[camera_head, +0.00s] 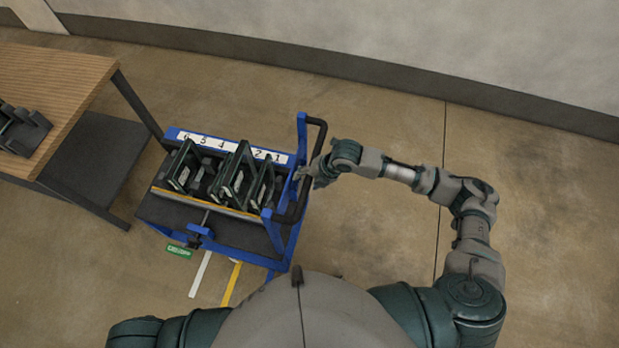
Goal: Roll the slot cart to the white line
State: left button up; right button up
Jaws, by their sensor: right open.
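The slot cart (283,236) is a blue-framed cart with a numbered white strip (225,146) along its far edge. Several dark green framed pieces stand upright in its slots. A black handle (318,150) rises at the cart's right side. My right gripper (304,177) is at this handle, open; I cannot tell whether the handle lies between its fingers. The white line (200,274) is a short strip on the floor in front of the cart, beside a yellow strip (231,283). My left gripper is not in view.
A wooden-topped table (50,78) with a dark lower shelf stands close on the cart's left, with a dark object (22,130) on it. A small green label (179,251) is below the cart's front edge. A wall runs along the back. The floor at right is clear.

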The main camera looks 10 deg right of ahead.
grip_shut()
jog(key=shift+a, duration=0.15)
jog(key=shift+w+a, duration=0.25)
jog(key=shift+a, duration=0.25)
jog(key=w+a, duration=0.4)
jog(key=a, duration=0.7)
jog(key=shift+w+a+f+b, duration=0.15)
jog(key=shift+w+a+b, duration=0.15)
jog(key=shift+w+b, duration=0.15)
dwell(0.9)
jog(key=shift+a, duration=0.1)
dwell(0.6)
